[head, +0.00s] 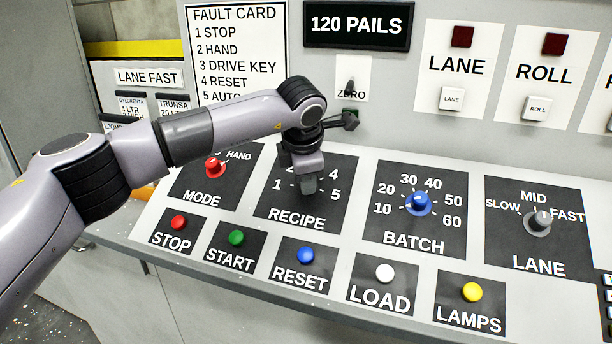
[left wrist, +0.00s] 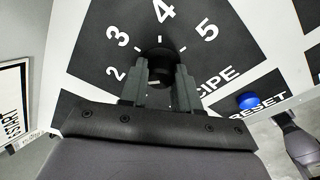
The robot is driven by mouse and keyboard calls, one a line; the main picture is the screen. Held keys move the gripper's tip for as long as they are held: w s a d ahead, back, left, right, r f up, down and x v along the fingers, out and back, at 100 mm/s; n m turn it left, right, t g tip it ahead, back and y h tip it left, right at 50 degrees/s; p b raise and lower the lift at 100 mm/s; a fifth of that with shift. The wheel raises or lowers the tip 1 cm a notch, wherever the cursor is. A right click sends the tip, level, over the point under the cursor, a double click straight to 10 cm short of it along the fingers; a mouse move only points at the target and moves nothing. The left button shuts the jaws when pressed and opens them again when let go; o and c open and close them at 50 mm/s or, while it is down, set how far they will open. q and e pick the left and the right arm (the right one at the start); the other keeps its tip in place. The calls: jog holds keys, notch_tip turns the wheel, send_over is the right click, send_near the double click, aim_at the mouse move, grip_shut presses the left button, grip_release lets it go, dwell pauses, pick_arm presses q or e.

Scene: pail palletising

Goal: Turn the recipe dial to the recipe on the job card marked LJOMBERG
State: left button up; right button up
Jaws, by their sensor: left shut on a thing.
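The recipe dial's panel (head: 335,212) is black with white numbers around the dial. In the head view my left gripper (head: 308,190) points down onto the dial and hides it. In the left wrist view the dark recipe dial (left wrist: 159,54) sits between the fingers of my left gripper (left wrist: 160,85), which is shut on it. The numbers 2, 3, 4 and 5 show around it. I cannot tell which number it points to. The job card starting LJ (head: 113,126) is at the far left, mostly hidden behind my left arm, so its recipe cannot be read.
The red mode dial (head: 215,167) is just left of the recipe panel and the blue batch dial (head: 418,204) is right. The stop (head: 179,222), start (head: 236,237) and reset (head: 306,255) buttons line the front. A fault card (head: 238,50) hangs behind my arm.

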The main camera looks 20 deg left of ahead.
dwell(0.3)
pick_arm(q)
jog(key=o, duration=1.1)
jog(key=shift+c, duration=0.2)
jog(key=b+v, duration=0.1)
jog(key=v, duration=0.6)
